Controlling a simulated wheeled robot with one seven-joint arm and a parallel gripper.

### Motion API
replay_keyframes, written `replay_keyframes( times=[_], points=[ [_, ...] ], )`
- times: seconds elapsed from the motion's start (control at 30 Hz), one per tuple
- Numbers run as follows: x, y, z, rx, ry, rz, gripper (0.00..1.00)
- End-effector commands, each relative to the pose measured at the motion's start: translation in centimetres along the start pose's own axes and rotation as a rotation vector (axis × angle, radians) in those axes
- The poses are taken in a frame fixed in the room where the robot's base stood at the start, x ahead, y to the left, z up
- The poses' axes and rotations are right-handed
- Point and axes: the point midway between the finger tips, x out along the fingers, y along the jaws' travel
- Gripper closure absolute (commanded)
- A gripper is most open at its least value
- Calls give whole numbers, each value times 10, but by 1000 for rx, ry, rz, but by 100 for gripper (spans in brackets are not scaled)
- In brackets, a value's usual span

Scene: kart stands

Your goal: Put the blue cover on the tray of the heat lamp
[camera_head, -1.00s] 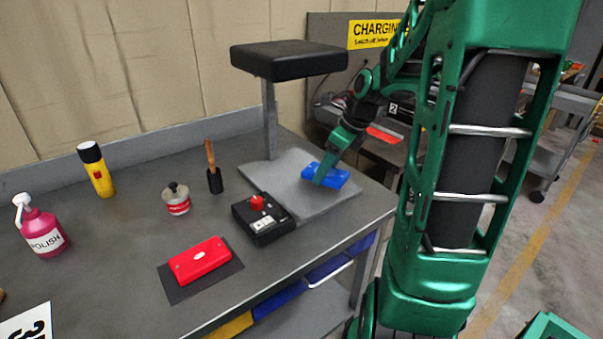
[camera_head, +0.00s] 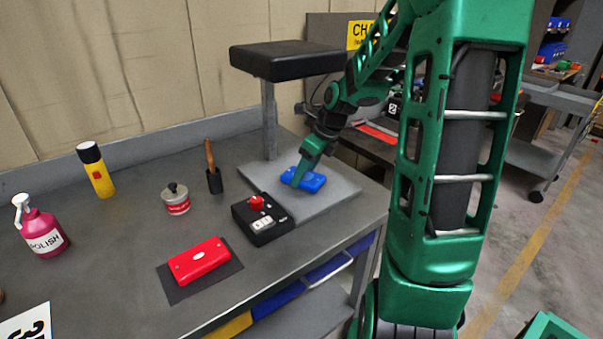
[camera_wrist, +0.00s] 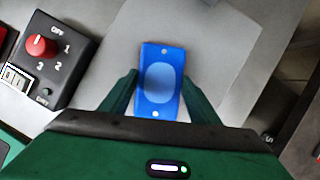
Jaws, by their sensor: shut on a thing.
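The blue cover (camera_head: 311,181) is at the grey tray (camera_head: 342,190) of the heat lamp, under the black lamp head (camera_head: 288,60) on its post. My gripper (camera_head: 297,183) is shut on the blue cover, with one finger hiding part of it in the head view. In the wrist view the blue cover (camera_wrist: 161,82) lies between the two green fingers (camera_wrist: 160,98), over the pale tray (camera_wrist: 215,45). Whether the cover touches the tray or hangs just above it, I cannot tell. The black control box (camera_head: 262,218) with a red knob adjoins the tray's front left.
A red cover (camera_head: 199,261) lies on a dark mat. The tray's right part is bare.

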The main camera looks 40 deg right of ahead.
Motion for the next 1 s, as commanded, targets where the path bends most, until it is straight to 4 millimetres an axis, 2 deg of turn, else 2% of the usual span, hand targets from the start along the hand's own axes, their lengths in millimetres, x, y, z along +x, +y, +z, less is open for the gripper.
replay_keyframes(
  times=[0.13, 0.17, 0.23, 0.63, 0.77, 0.93, 1.0],
  points=[
    [1, 0, 0, 0, 0, 1, 70],
    [2, 0, 0, 0, 1, 1, 42],
    [2, 0, 0, -1, 0, 1, 25],
    [-4, 0, 1, -2, -1, -1, 25],
    [-21, 0, 1, -1, -1, -3, 25],
    [-55, 0, 0, -1, -1, -5, 25],
    [-58, 1, -17, 3, 1, -1, 25]
  ],
)
